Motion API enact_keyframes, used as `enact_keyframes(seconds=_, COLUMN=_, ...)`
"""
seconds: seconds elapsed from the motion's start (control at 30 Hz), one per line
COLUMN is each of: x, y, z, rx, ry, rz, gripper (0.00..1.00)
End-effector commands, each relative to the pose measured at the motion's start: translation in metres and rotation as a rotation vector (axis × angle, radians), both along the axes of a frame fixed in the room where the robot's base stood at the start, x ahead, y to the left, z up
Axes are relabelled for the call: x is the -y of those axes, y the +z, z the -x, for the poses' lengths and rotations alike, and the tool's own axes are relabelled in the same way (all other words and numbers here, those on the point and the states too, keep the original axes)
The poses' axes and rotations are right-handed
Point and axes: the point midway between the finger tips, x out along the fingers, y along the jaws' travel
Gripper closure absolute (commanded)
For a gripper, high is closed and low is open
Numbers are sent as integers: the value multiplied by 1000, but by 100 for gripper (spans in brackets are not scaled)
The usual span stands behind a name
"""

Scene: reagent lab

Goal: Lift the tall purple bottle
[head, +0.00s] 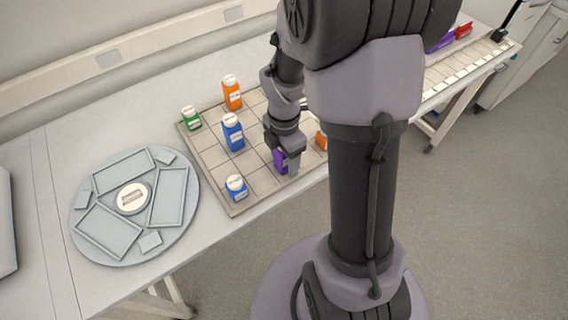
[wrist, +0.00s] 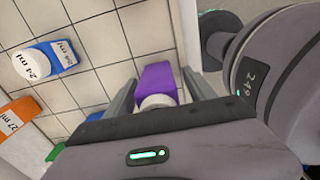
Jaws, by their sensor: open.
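A purple bottle (head: 280,161) stands on the tiled tray, partly hidden by my gripper (head: 288,161) in the head view. In the wrist view the purple bottle (wrist: 158,77) shows between the two open fingers of my gripper (wrist: 158,92), with its pale cap close to the palm. Visible gaps lie between the bottle and the fingers, wider on the right. My gripper points down at the bottle from above. The bottle's height is hard to judge from these views.
The tiled tray (head: 247,197) also holds two blue bottles (head: 233,132) (head: 236,187), a green bottle (head: 191,118) and an orange bottle (head: 232,92). Another orange item (head: 321,140) is mostly hidden by my arm. A round grey plate (head: 186,222) lies to the left.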

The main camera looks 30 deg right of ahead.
Motion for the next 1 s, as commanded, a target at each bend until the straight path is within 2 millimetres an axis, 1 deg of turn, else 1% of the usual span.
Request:
enact_keyframes(seconds=0.03, x=0, y=-11, z=0, rx=-1, ry=-1, rz=0, gripper=36)
enact_keyframes(seconds=0.23, x=0, y=-9, z=0, rx=2, ry=-1, rz=1, gripper=36)
enact_keyframes(seconds=0.37, x=0, y=-9, z=0, rx=2, ry=-1, rz=1, gripper=62)
enact_keyframes(seconds=0.4, x=0, y=-9, z=0, rx=2, ry=-1, rz=1, gripper=70)
enact_keyframes(seconds=0.47, x=0, y=-9, z=0, rx=2, ry=-1, rz=1, gripper=82)
enact_keyframes(seconds=0.5, x=0, y=-9, z=0, rx=2, ry=-1, rz=1, gripper=89)
enact_keyframes(seconds=0.57, x=0, y=-9, z=0, rx=1, ry=-1, rz=1, gripper=100)
enact_keyframes(seconds=0.83, x=0, y=-6, z=0, rx=2, ry=-1, rz=1, gripper=100)
enact_keyframes(seconds=0.93, x=0, y=2, z=-1, rx=2, ry=-1, rz=1, gripper=100)
enact_keyframes(seconds=1.0, x=0, y=11, z=-1, rx=2, ry=0, rz=1, gripper=100)
